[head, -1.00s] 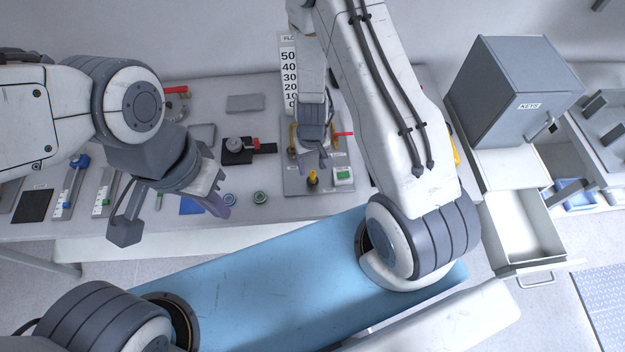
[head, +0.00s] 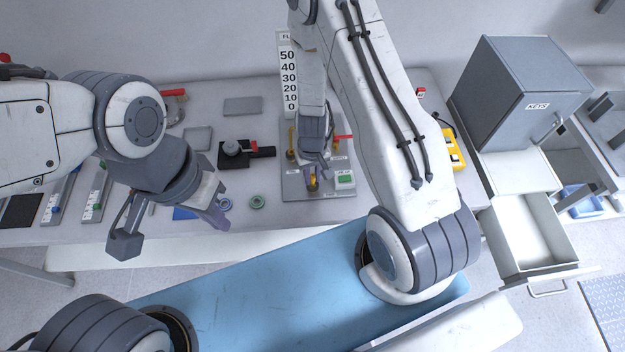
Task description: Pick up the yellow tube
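A small upright yellow piece (head: 313,184) stands on the front of the grey flow panel base (head: 293,190); a thin yellow upright part (head: 291,138) stands at the panel's left side. I cannot tell for sure which is the yellow tube. My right gripper (head: 316,174) points down over the front yellow piece and partly hides it; whether its fingers touch or grip it is unclear. My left gripper (head: 217,214) hangs over the table's front edge, away from both yellow parts, with nothing visible in it; its finger gap is hard to see.
A green button box (head: 345,180) is right of the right gripper. A yellow device (head: 450,150) and a grey key cabinet (head: 510,90) with an open drawer (head: 525,235) are right.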

